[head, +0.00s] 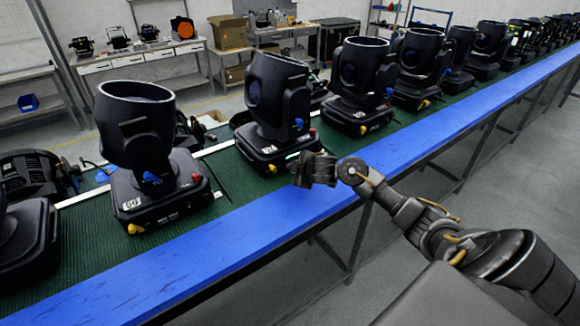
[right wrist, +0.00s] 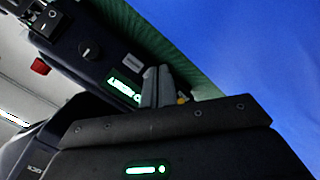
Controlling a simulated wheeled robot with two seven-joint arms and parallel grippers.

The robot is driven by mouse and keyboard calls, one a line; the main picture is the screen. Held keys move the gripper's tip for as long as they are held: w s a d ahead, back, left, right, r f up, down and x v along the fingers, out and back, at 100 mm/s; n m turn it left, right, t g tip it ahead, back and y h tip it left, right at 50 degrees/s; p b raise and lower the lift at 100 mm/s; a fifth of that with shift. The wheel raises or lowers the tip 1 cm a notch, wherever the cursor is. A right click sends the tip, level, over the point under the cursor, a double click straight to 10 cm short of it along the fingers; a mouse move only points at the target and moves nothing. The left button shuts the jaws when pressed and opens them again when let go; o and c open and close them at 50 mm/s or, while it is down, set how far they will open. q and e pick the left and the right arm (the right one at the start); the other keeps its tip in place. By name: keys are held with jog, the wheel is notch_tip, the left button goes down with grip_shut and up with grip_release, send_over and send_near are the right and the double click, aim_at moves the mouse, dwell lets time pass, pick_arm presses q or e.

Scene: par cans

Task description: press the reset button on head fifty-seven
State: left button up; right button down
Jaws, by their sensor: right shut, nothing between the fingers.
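A black moving-head light (head: 272,100) stands on the green belt, its base front facing me. Its number is too small to read for certain, so I cannot confirm it is head fifty-seven. My right gripper (head: 300,168) is in front of this base's right part. In the right wrist view, the shut, empty fingers (right wrist: 158,86) are beside a lit green display (right wrist: 124,91) on a dark base panel. A dark round knob (right wrist: 89,50) and a red part (right wrist: 40,66) are on that base. I cannot pick out the reset button or tell whether the fingers touch the panel. My left gripper is not in view.
Another light (head: 137,130) with a small white number label stands to the left, and several more (head: 362,70) line the belt to the right. A blue rail (head: 240,233) runs along the front edge. Workbenches (head: 140,58) and a cardboard box (head: 228,32) are behind.

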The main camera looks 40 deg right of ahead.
jog(key=shift+w, duration=0.4)
dwell(0.3)
jog(key=shift+s, duration=0.15)
jog(key=shift+s+p, duration=0.4)
jog(key=shift+s, duration=0.25)
jog(key=shift+s+p, duration=0.3)
jog(key=shift+s, duration=0.2)
jog(key=shift+s+p, duration=0.6)
jog(key=shift+s, duration=1.4)
